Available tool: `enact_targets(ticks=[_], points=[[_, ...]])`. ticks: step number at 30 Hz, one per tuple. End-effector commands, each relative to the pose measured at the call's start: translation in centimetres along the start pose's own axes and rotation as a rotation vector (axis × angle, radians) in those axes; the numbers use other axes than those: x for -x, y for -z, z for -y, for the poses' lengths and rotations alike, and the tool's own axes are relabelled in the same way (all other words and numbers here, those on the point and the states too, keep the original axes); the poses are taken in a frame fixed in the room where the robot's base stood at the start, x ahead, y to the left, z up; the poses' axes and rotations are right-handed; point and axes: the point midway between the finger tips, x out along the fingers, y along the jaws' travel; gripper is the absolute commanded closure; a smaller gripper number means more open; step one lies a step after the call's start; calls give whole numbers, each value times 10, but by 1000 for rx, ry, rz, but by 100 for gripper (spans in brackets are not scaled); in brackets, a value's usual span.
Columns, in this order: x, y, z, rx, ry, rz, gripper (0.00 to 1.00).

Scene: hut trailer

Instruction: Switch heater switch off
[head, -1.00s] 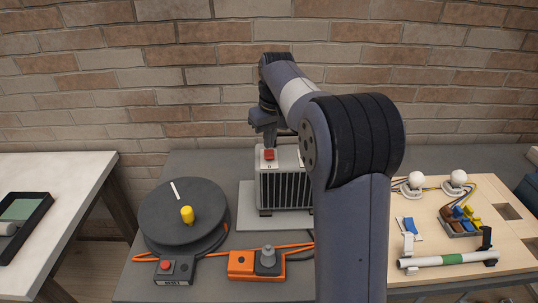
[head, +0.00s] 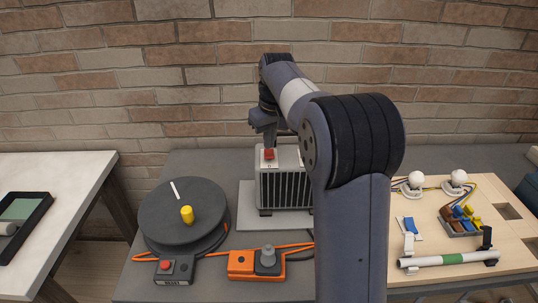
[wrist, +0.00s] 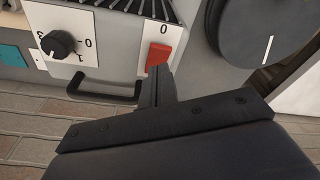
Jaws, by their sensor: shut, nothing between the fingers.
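My gripper (head: 268,146) is shut and empty, pointing down right over the switch. In the wrist view the fingertips (wrist: 156,72) are at the switch's near end; I cannot tell whether they touch it.
A dark cable reel (head: 184,213) with a yellow knob stands left of the heater. A red-button box (head: 174,269) and an orange box (head: 256,263) lie in front. A wooden board (head: 440,225) with bulbs is at right. A brick wall is behind.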

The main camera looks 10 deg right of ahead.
Motion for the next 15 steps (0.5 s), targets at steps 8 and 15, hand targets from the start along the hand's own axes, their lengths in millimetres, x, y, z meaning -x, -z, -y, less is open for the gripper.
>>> enact_targets(ticks=[8,15], points=[[-5,-1,0,0,0,0,100],[-8,-1,0,0,0,0,100]])
